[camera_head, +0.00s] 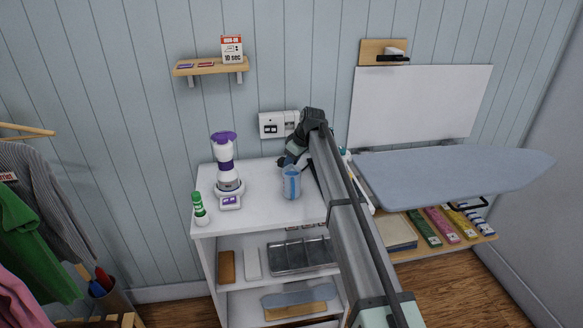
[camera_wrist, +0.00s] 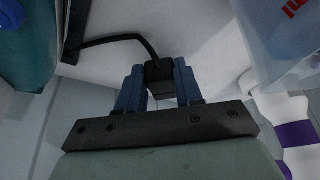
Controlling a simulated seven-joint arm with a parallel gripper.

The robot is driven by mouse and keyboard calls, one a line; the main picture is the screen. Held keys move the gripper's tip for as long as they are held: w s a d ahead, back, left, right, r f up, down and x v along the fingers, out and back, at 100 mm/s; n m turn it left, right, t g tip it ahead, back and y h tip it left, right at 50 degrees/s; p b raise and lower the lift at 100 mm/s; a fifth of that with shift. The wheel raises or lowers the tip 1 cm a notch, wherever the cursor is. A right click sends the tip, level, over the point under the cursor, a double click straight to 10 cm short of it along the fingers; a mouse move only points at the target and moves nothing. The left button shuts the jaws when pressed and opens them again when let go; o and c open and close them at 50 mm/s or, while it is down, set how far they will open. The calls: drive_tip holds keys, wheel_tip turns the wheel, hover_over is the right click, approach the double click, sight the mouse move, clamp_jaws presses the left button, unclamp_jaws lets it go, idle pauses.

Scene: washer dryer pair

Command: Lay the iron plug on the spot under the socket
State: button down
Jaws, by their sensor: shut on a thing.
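My gripper (camera_head: 287,161) is low over the back of the white shelf top, in front of the wall socket (camera_head: 271,124). In the wrist view my gripper (camera_wrist: 160,88) has its two blue fingers shut on the black iron plug (camera_wrist: 159,70). A black cord runs from the plug to the left. I cannot make out the plug in the head view, and cannot tell whether it touches the top. The spot under the socket is not distinguishable. A teal body (camera_wrist: 30,50), perhaps the iron, shows at the wrist view's left edge.
A clear blue-marked cup (camera_head: 291,183) stands close in front of my gripper. The ironing board (camera_head: 450,168) is right. The shelf top (camera_head: 258,212) is clear at the front.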

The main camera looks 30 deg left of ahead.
drive_tip(key=shift+f, duration=1.1)
drive_tip(key=shift+f, duration=0.15)
drive_tip(key=c, duration=0.7)
unclamp_jaws()
drive_tip(key=shift+c, duration=0.2)
drive_tip(key=v, duration=1.2)
drive_tip(key=shift+d, duration=0.1)
